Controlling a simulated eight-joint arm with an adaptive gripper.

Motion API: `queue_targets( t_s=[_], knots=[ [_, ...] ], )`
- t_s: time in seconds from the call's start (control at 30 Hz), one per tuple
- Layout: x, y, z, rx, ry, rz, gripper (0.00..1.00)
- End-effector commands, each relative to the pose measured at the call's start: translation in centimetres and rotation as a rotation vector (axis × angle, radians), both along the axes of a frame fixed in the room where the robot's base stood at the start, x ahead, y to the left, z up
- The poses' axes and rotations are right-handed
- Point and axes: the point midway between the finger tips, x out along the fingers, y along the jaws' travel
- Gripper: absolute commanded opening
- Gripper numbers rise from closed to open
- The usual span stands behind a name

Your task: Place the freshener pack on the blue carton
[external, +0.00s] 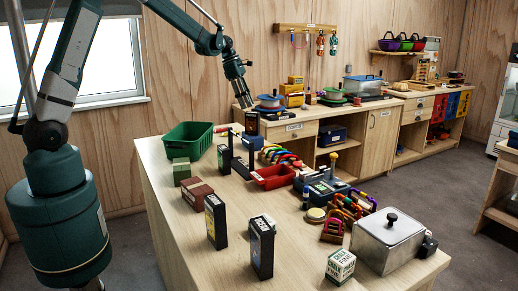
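My gripper (246,105) points down above the far part of the wooden table. A small dark pack with an orange-and-white label (252,123) shows just below its fingertips; whether it is held or stands behind cannot be told. The fingers are too small to read as open or shut. No pack is clearly readable as the freshener pack. Upright dark cartons stand on the table: one with a pale yellow label (216,221), one with a white top and blue-tinged face (262,247), and one farther back (225,156). Which is the blue carton is uncertain.
A green bin (188,140), green and brown boxes (196,193), a red tray (273,177), coloured carabiners (345,209), a metal lidded box (387,241) and a white chalk box (340,267) crowd the table. Its near-left surface is bare.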

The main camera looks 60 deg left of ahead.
Motion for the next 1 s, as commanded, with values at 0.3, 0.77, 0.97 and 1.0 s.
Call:
queue_targets(
  t_s=[0.3, 0.77, 0.97, 1.0],
  knots=[
    [-0.2, -0.3, 0.3, 0.006, -0.005, -0.012, 0.36],
    [-4.5, -4.9, 5.2, 0.128, -0.093, -0.249, 0.36],
    [-7.5, -7.5, 7.7, 0.207, -0.143, -0.400, 0.36],
    [-8.1, -8.1, 8.1, 0.222, -0.154, -0.430, 0.36]
  ],
)
